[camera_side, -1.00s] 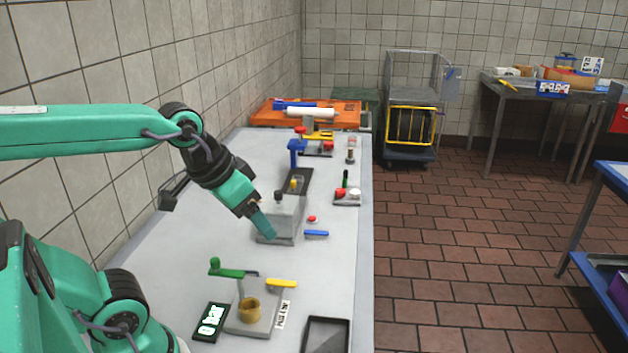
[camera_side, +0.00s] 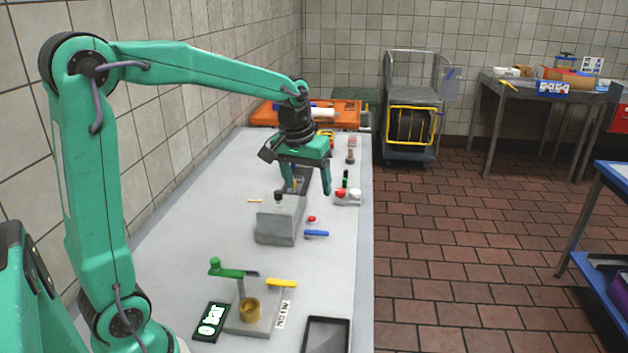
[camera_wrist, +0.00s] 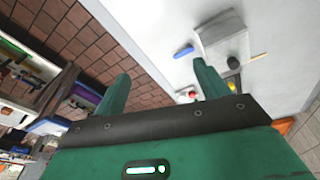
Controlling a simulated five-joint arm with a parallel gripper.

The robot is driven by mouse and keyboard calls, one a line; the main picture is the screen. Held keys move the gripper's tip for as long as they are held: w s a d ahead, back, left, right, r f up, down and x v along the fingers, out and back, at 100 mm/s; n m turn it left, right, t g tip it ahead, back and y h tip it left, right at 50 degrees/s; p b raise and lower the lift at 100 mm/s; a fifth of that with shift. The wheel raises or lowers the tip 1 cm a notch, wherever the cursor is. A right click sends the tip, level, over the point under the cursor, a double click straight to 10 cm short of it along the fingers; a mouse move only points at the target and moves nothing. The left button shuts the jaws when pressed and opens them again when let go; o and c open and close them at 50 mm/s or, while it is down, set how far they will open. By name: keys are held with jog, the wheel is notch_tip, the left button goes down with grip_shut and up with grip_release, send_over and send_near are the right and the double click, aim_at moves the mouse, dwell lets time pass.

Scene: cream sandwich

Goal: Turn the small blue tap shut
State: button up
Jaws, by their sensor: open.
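A small blue handle (camera_side: 316,233), perhaps the tap, sticks out at the right of a grey box (camera_side: 275,227) on the bench. In the wrist view the blue handle (camera_wrist: 183,52) shows beside the pale box (camera_wrist: 215,30). Whether it is turned open or shut I cannot tell. My gripper (camera_side: 309,188) hangs beyond the box, fingers pointing down, open and apart from the blue handle. The wrist view shows its two fingers (camera_wrist: 161,75) spread with nothing between them. The taller blue upright further back is hidden behind my gripper.
A red button (camera_side: 312,218) sits by the box. A block with red and white knobs (camera_side: 347,194) stands close to my right finger. A thin stick (camera_side: 255,201) lies left of the box. Nearer are a stand with a green lever (camera_side: 232,273) and a dark tray (camera_side: 326,320).

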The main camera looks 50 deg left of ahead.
jog(key=w+a+f+n+g, duration=0.1)
jog(key=w+a+f+n, duration=0.1)
jog(key=w+a+f, duration=0.4)
jog(key=n+g, duration=0.1)
jog(key=n, duration=0.1)
send_over(317, 232)
notch_tip(317, 232, down, 8)
jog(key=shift+f, duration=0.1)
jog(key=shift+f, duration=3.8)
jog(key=shift+c, duration=0.4)
jog(key=c, duration=0.6)
